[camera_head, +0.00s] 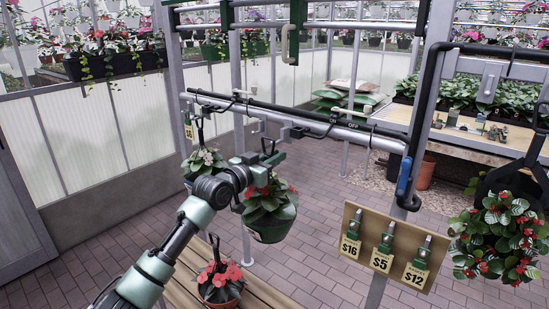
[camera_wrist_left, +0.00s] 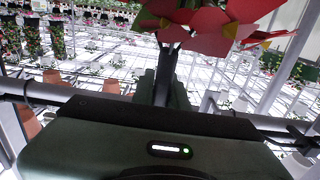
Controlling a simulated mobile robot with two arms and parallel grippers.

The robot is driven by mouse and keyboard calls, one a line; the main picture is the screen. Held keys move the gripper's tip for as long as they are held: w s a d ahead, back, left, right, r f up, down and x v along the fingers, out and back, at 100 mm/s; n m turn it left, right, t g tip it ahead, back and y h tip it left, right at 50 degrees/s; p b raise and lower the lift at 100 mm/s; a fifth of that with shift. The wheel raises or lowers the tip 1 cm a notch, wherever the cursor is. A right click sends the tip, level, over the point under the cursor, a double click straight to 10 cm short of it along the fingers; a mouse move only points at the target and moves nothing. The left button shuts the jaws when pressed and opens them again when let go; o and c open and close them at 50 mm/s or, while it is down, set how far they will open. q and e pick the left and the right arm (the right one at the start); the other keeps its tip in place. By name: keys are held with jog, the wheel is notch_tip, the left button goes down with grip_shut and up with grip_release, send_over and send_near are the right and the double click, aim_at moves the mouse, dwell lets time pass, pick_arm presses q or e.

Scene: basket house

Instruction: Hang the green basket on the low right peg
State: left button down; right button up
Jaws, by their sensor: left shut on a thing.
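The green basket (camera_head: 270,232) holds leaves and red flowers and hangs below my left gripper (camera_head: 272,158). The gripper is shut on its dark hanger, just under the low rail (camera_head: 330,128). The hanger's top shows close to a peg bracket (camera_head: 292,132) on that rail; I cannot tell if they touch. Red flowers (camera_wrist_left: 205,20) fill the top of the left wrist view, with a dark upright part below them. Which peg is the low right one is unclear. My right gripper is not in view.
A basket with pale flowers (camera_head: 205,163) hangs at the rail's left. A red-flowered pot (camera_head: 220,282) stands on a wooden bench (camera_head: 262,290) below. A price board (camera_head: 386,246) and another red-flowered basket (camera_head: 500,235) are at right. The brick floor (camera_head: 325,205) is open behind.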

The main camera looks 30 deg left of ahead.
pick_arm(q)
jog(key=shift+w+r, duration=0.15)
jog(key=shift+r, duration=0.2)
jog(key=shift+w+d+b, duration=0.1)
jog(key=shift+w+b, duration=0.2)
jog(key=shift+w, duration=1.2)
jog(key=shift+w, duration=0.75)
jog(key=shift+f+b, duration=0.2)
jog(key=shift+b, duration=0.2)
jog(key=shift+w+f+b, duration=0.1)
jog(key=shift+f+b, duration=0.3)
jog(key=shift+f, duration=0.2)
